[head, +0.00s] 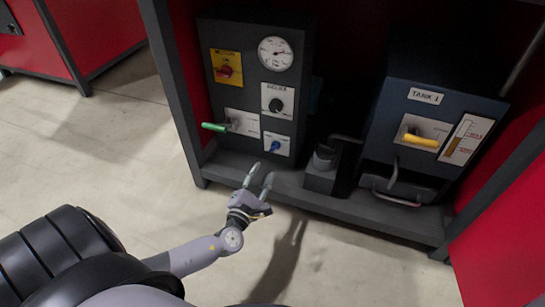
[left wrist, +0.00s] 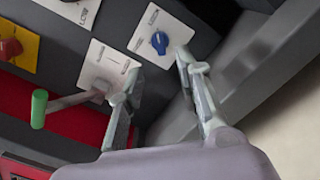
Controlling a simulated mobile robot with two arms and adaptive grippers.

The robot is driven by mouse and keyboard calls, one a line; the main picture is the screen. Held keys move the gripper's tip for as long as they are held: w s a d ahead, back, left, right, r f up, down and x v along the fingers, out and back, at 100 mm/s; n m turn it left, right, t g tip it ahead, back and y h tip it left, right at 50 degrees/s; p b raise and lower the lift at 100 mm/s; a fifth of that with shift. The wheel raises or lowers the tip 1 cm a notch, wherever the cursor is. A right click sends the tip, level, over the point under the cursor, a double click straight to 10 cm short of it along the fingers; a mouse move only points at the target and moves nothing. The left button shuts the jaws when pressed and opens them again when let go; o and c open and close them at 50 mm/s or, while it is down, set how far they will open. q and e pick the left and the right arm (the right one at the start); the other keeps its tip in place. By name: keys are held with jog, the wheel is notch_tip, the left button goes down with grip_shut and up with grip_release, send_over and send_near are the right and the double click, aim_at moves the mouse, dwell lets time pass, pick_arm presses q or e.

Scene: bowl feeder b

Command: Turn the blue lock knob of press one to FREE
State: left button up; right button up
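The blue lock knob (head: 275,146) sits on a small white plate low on the dark control panel in the head view. In the left wrist view the blue knob (left wrist: 160,42) is at the top centre, beyond the fingertips. My left gripper (head: 259,178) is open and empty, below and in front of the knob, apart from it. In the left wrist view its two fingers (left wrist: 158,80) are spread, with the knob ahead of the gap between them. The lettering on the knob's plate is too small to read. My right gripper is not in view.
A green-handled lever (head: 214,127) juts out left of the knob. Above are a black knob (head: 276,104), a gauge (head: 276,53) and a red knob on a yellow plate (head: 226,71). A Tank 1 unit with a yellow handle (head: 421,140) stands right. The floor in front is clear.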

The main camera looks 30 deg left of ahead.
aim_at(274, 150)
pick_arm(q)
jog(key=b+x, duration=0.3)
jog(key=x, duration=0.6)
jog(key=shift+w+f, duration=0.1)
jog(key=shift+w, duration=0.05)
jog(key=shift+w+a, duration=0.1)
jog(key=shift+w, duration=0.25)
grip_shut()
